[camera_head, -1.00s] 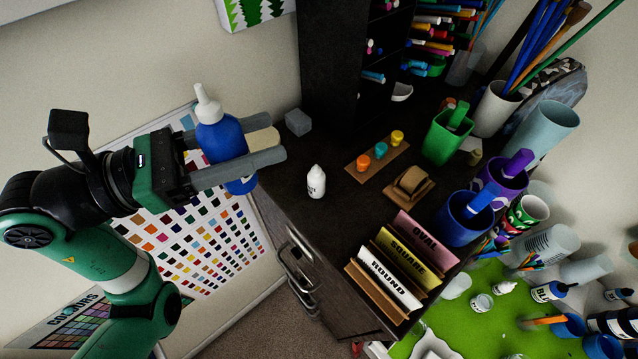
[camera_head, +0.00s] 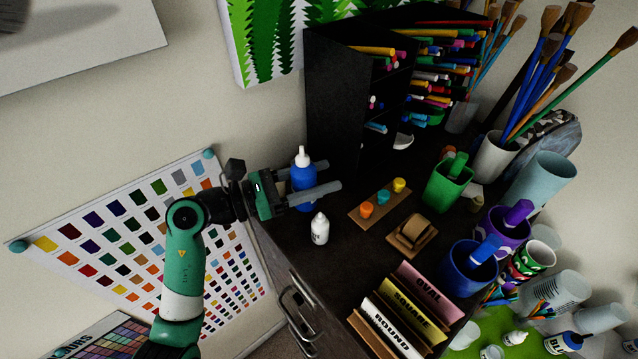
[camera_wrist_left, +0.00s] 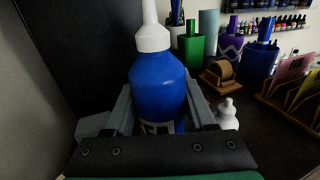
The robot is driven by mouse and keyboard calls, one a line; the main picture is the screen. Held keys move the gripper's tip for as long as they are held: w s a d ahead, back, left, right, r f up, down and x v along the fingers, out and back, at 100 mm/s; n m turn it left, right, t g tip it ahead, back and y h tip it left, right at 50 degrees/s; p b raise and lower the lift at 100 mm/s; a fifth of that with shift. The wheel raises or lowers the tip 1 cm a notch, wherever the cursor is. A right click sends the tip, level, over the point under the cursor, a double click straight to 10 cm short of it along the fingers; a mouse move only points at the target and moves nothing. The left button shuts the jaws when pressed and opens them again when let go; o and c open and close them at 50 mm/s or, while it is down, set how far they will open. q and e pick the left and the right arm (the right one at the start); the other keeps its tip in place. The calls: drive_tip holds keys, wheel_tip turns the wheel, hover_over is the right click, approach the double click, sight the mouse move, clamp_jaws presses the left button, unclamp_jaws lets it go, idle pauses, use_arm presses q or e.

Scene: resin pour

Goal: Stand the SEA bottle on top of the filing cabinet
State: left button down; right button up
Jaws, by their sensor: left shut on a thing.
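The blue bottle (camera_head: 303,177) with a white nozzle cap is upright between the fingers of my left gripper (camera_head: 322,178), which is shut on it. It also shows large in the left wrist view (camera_wrist_left: 158,85), where most of its label is hidden by the gripper, so I cannot read it. The dark filing cabinet (camera_head: 335,265) has its top below and around the gripper. The bottle is at the cabinet top's left back part, near the wall. Its base is hidden, so I cannot tell whether it touches the top. My right gripper is not in view.
A small white bottle (camera_head: 320,229) stands just in front of the gripper. A wooden strip with paint pots (camera_head: 366,209), a tape holder (camera_head: 412,233) and a card rack (camera_head: 400,310) stand to the right. A black marker shelf (camera_head: 345,110) rises behind. Dark top between them is bare.

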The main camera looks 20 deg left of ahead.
use_arm(q)
wheel_tip(320, 180, down, 2)
drive_tip(key=shift+f, duration=0.1)
drive_tip(key=shift+f, duration=0.1)
drive_tip(key=shift+f, duration=0.15)
drive_tip(key=shift+c, duration=1.1)
unclamp_jaws()
